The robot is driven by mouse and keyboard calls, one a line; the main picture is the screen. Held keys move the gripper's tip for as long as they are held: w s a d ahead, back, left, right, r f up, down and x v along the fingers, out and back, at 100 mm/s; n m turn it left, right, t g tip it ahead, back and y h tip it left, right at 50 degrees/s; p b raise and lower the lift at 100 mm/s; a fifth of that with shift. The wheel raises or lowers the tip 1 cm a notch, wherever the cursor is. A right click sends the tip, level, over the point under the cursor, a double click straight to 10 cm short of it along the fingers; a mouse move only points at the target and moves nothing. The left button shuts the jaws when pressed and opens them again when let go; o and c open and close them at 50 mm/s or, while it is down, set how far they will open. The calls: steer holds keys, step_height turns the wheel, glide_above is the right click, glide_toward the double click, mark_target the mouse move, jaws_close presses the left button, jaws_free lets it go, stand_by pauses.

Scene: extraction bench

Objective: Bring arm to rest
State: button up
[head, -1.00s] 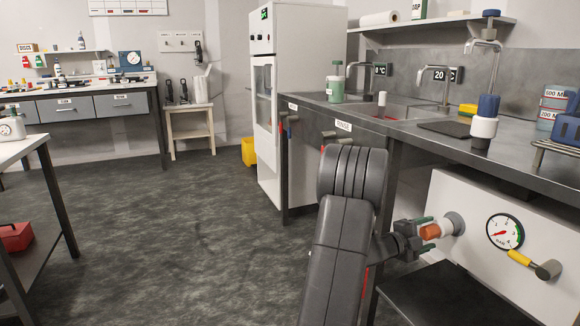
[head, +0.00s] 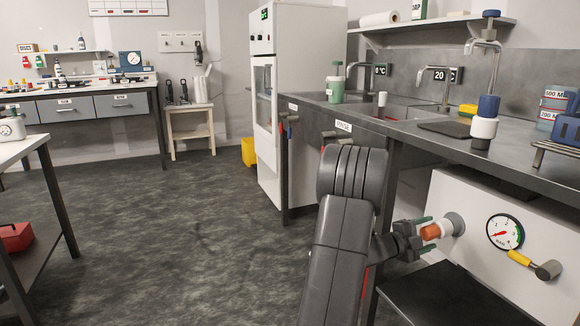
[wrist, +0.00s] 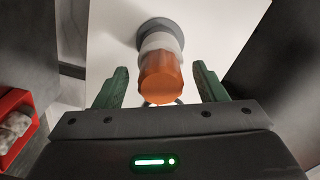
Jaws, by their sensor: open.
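My gripper (head: 426,235) is at the front of the white panel (head: 475,232) under the bench, with its green fingers pointing at an orange-tipped knob (head: 431,232). In the wrist view my gripper (wrist: 158,88) is open, with one green finger on each side of the orange knob (wrist: 160,78). Gaps show between the knob and both fingers. The knob sits on a pale, whitish collar and a grey round base on the panel.
A pressure gauge (head: 505,232) and a yellow-handled valve (head: 520,258) are on the panel to the right. The steel bench (head: 470,155) overhangs above. A dark shelf (head: 440,290) lies below. A red bin (wrist: 14,122) shows at the wrist view's left. Open floor (head: 190,230) is at left.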

steer(key=shift+m, duration=0.8)
steer(key=p+v, duration=0.4)
steer(key=v, duration=0.9)
steer(key=b+x, duration=0.4)
steer(key=x, duration=0.9)
steer(key=shift+d, duration=0.15)
steer(key=shift+n, duration=1.9)
steer(key=shift+r+n+p, duration=0.3)
steer(key=shift+n+p, duration=0.1)
steer(key=shift+p, duration=0.4)
steer(key=n+p, duration=0.4)
steer(key=p, duration=0.1)
steer(key=shift+a+f+p, duration=0.1)
steer(key=shift+a+p, duration=0.1)
steer(key=shift+p, duration=0.1)
steer(key=shift+f+v, duration=0.2)
steer(key=shift+v, duration=1.45)
